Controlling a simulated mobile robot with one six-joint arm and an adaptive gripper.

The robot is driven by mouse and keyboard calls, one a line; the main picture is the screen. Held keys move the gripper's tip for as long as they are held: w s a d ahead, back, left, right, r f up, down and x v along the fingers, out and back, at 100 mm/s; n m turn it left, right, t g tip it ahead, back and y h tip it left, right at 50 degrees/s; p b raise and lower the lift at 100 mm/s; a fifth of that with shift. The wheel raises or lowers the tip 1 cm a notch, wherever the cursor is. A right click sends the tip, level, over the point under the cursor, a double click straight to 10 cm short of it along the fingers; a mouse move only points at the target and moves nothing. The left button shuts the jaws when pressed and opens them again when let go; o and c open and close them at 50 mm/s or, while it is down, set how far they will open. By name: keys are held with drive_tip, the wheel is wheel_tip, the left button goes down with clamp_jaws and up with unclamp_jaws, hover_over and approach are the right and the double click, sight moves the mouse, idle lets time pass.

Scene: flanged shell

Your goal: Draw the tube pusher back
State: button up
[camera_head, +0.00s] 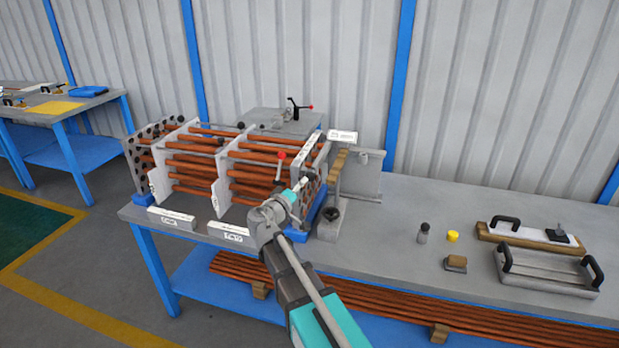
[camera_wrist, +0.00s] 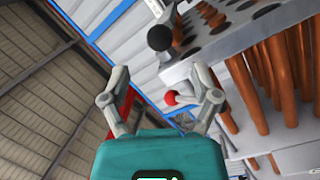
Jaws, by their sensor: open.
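My gripper (camera_wrist: 162,84) is open, its two fingers spread apart with nothing held between them. In the head view my gripper (camera_head: 302,184) is beside the right end plate of the tube rack. A red ball knob (camera_wrist: 171,97) shows between the fingers in the wrist view; I cannot tell whether it touches the right finger. A black ball knob (camera_wrist: 160,37) shows farther off by the holed grey plate (camera_wrist: 240,32). A lever with a red knob (camera_head: 281,156) stands near the rack. I cannot tell which part is the tube pusher.
The rack holds several copper-coloured tubes (camera_head: 190,164) between pale plates. A grey stand (camera_head: 331,228) with a post is right of my gripper. A clamp with a red tip (camera_head: 310,107) sits behind. A grey tray (camera_head: 548,280) lies far right. The bench middle is mostly clear.

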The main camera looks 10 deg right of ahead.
sight(309, 177)
drive_tip(key=shift+x, duration=3.45)
clamp_jaws()
